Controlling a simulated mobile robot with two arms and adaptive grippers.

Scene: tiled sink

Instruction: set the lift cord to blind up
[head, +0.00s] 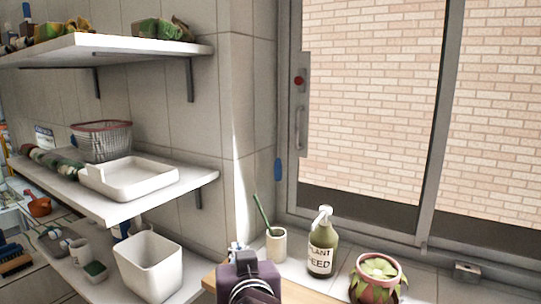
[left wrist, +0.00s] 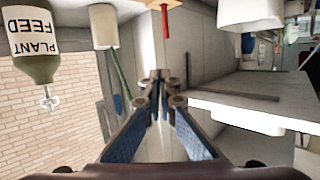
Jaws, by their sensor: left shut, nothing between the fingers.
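A small blue pull (head: 278,169), which looks like the end of the lift cord, hangs beside the left edge of the window frame. The cord above it is too thin to make out, and no blind shows. In the left wrist view the blue pull (left wrist: 117,103) is left of my fingertips and apart from them. My left gripper (head: 237,248) is low in the head view, below and left of the pull. In the left wrist view its fingers (left wrist: 158,88) come together, shut and empty. My right gripper is in neither view.
A plant feed spray bottle (head: 322,250), a cup with a green stick (head: 277,246) and a potted plant (head: 377,280) stand along the sill. Wall shelves (head: 120,205) holding a white tray (head: 130,180) jut out at left. The wall beside the pull is clear.

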